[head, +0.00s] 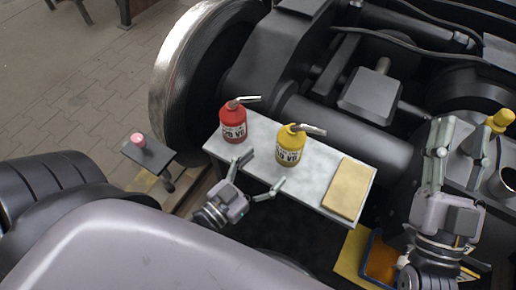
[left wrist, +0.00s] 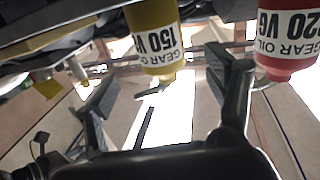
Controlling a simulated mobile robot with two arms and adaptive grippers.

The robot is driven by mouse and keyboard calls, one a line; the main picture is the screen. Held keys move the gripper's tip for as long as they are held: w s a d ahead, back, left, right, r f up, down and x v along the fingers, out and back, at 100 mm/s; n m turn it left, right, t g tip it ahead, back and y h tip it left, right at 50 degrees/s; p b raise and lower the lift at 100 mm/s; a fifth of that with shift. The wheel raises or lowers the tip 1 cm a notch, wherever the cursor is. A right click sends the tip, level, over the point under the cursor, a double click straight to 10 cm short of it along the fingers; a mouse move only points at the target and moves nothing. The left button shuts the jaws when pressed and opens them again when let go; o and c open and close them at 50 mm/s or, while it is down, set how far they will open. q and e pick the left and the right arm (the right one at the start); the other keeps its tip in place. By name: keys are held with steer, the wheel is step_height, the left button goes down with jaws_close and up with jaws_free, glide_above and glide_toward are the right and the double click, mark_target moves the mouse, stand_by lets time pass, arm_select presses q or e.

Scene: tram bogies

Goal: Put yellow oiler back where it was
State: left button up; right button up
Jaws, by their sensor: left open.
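The yellow oiler (head: 289,148) stands upright on a pale grey board (head: 310,185), with its spout pointing right. Its label reads GEAR OIL 150 VG in the left wrist view (left wrist: 152,38). My left gripper (head: 262,170) is open and empty at the near edge of the board, just in front of the yellow oiler and apart from it. In the left wrist view the yellow oiler shows beyond the gap between the fingers (left wrist: 168,95). My right gripper (head: 441,137) is at the right over the bogie; whether its fingers are open is unclear.
A red oiler (head: 233,124) stands left of the yellow one on the board. A tan pad (head: 346,188) lies at the board's right end. A wheel (head: 185,85) is behind on the left. A small stand with a pink knob (head: 138,140) is at far left. An orange-lined bin (head: 381,262) is at lower right.

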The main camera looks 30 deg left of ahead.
arm_select(q)
steer(key=w+d+r+t, duration=0.1)
steer(key=w+r+t, duration=0.1)
steer(key=r, duration=1)
steer(key=w+d+r+t+h, duration=0.1)
steer(key=w+d+r+t, duration=0.1)
steer(key=r, duration=1.1)
steer(key=shift+w+r+t+h, duration=0.15)
steer(key=shift+w+t+h, duration=0.15)
steer(key=shift+w+t, duration=0.65)
steer(key=shift+g, duration=0.25)
